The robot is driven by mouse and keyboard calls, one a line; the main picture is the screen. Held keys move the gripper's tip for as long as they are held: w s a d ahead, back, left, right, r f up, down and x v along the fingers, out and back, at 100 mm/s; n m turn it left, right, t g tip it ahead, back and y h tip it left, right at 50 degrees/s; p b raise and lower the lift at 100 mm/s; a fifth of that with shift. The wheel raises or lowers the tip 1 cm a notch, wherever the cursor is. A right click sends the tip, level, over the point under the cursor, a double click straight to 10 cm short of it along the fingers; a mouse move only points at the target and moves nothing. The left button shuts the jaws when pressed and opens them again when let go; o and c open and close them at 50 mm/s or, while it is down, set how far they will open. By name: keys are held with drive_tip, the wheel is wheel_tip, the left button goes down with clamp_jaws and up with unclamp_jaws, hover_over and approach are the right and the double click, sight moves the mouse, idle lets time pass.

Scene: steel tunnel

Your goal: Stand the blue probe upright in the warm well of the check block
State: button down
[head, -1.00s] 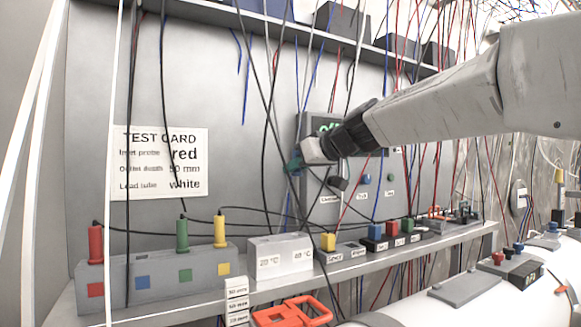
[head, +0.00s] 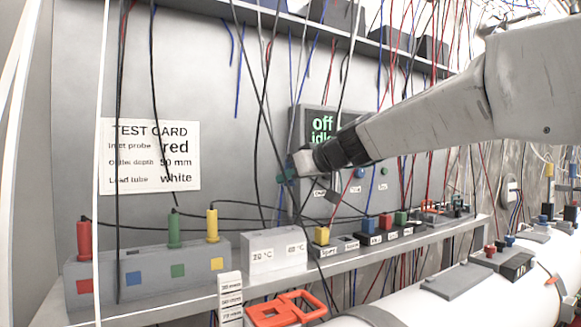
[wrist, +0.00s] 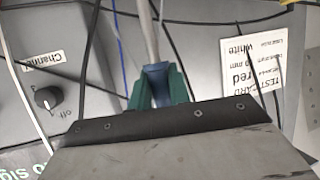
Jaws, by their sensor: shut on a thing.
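My gripper (head: 286,175) is in front of the back wall, above and slightly right of the check block. In the wrist view its green fingers (wrist: 157,84) are shut on the blue probe (wrist: 155,71), gripping its blue handle; a grey metal rod extends away from it. In the head view the probe is too small and hidden to make out clearly. The pale check block (head: 275,250) stands on the shelf, with a 20 °C label at left and a higher one, seemingly 40 °C, at right.
Left of the block, a grey rack (head: 150,272) holds red, green and yellow probes; its blue-marked place is empty. Thin cables hang before the wall and the block. A yellow-topped connector (head: 321,235) stands close right of the block. An orange frame (head: 285,309) is below.

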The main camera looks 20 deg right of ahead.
sight(290, 216)
drive_tip(key=shift+f, duration=0.9)
drive_tip(key=shift+f, duration=4.2)
drive_tip(key=c, duration=1.2)
unclamp_jaws()
drive_tip(key=shift+c, duration=0.2)
drive_tip(key=v, duration=0.7)
drive_tip(key=shift+s+d, duration=0.2)
drive_tip(key=shift+s, duration=0.15)
drive_tip(key=shift+d+r, duration=0.1)
